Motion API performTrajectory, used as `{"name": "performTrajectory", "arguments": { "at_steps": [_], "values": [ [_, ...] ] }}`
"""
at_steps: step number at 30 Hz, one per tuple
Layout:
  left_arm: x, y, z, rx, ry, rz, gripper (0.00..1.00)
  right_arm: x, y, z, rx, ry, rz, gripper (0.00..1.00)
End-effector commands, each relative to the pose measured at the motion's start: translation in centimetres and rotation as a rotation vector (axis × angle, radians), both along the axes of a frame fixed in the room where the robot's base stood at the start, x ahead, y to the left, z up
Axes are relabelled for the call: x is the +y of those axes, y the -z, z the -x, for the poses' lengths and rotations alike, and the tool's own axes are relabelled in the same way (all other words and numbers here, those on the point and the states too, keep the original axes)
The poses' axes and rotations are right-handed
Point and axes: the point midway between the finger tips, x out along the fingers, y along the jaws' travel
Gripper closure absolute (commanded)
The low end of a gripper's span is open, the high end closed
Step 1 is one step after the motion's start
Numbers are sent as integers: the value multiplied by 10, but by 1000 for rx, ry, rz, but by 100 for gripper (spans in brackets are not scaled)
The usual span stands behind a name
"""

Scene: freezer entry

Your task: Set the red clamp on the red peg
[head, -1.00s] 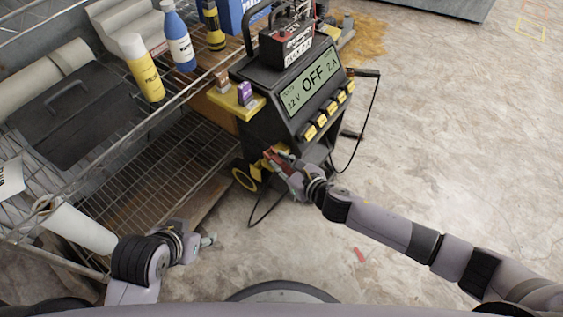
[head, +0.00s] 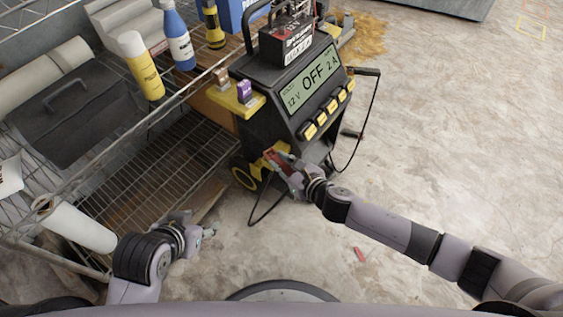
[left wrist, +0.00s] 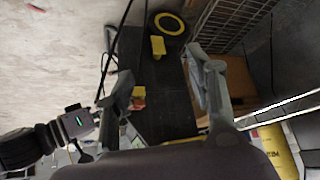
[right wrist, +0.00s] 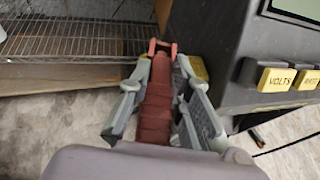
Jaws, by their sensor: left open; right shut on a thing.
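The red clamp (right wrist: 156,105) lies lengthwise between the fingers of my right gripper (right wrist: 153,85), which is shut on it. Its jaw end points away from my wrist, close to the side of the black charger cart (head: 285,110). In the head view the clamp (head: 270,157) is by the cart's lower left side, against a yellow block (right wrist: 200,68). I cannot make out the red peg apart from the clamp, or tell whether they touch. My left gripper (left wrist: 160,68) is open and empty, low beside the wire shelf and apart from the cart.
The wire shelf (head: 160,165) stands left of the cart, holding bottles and a black case (head: 70,110). A yellow tray (head: 226,101) juts from the cart. A black cable (head: 372,120) loops beside it. A small red piece (head: 360,254) lies on open floor to the right.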

Motion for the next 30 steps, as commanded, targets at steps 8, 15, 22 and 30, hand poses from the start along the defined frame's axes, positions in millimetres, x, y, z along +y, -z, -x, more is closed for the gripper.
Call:
{"name": "performTrajectory", "arguments": {
  "at_steps": [8,15,22,30],
  "values": [
    [-2,-2,-5,-27,3,6,50,0,1,0,-1,-1,-2,100],
    [-3,-3,-9,-46,4,10,50,0,3,0,-1,-1,-2,100],
    [-4,-6,-13,-68,6,15,50,1,5,0,-1,-1,-1,100],
    [-5,-6,-15,-74,6,17,50,0,5,0,-1,-1,-1,66]
  ]
}}
